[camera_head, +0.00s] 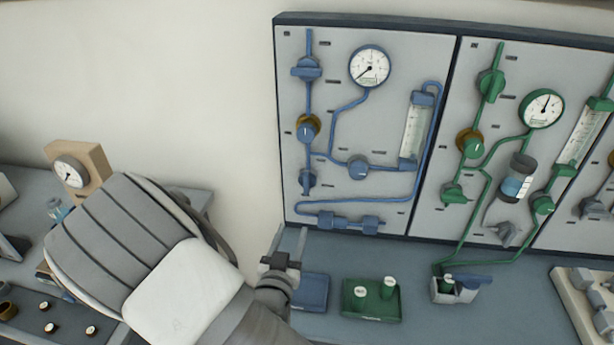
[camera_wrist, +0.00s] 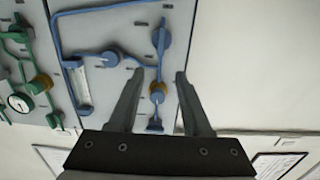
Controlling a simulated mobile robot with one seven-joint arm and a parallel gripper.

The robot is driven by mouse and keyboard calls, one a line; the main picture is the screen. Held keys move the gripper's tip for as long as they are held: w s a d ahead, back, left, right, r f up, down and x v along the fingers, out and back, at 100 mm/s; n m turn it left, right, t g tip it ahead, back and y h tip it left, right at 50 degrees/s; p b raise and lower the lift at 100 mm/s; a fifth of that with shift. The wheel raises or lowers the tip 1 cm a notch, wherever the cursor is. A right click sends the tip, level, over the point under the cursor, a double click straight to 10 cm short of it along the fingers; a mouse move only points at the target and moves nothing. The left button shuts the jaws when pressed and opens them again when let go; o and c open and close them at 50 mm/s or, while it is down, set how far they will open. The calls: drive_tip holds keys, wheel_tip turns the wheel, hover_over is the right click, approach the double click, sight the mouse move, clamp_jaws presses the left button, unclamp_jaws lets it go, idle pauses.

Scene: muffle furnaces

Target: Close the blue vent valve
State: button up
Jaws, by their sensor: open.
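The blue-piped panel (camera_head: 385,110) stands upright behind the bench in the head view. Its blue fittings are a top-left valve (camera_head: 306,68), a brass-collared knob (camera_head: 308,128), a lower-left valve (camera_head: 307,180) and a middle valve (camera_head: 358,168). Their labels are too small to read, so I cannot tell which is the vent valve. My gripper (camera_head: 288,243) is open and empty, by the panel's lower-left corner. In the wrist view, its spread fingers (camera_wrist: 160,76) flank the brass-collared knob (camera_wrist: 158,88) in the picture, without visible contact.
A green-piped panel (camera_head: 480,130) adjoins on the right. A gauge on a tan block (camera_head: 75,170) stands left. Bare wall lies left of the panel.

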sight(306, 181)
drive_tip(key=shift+t, duration=0.3)
drive_tip(key=p+x, duration=0.1)
drive_tip(key=x, duration=1.6)
drive_tip(key=shift+w+r+p, duration=0.2)
drive_tip(key=shift+w+p, duration=0.1)
drive_tip(key=shift+w, duration=0.1)
drive_tip(key=shift+c, duration=0.3)
clamp_jaws()
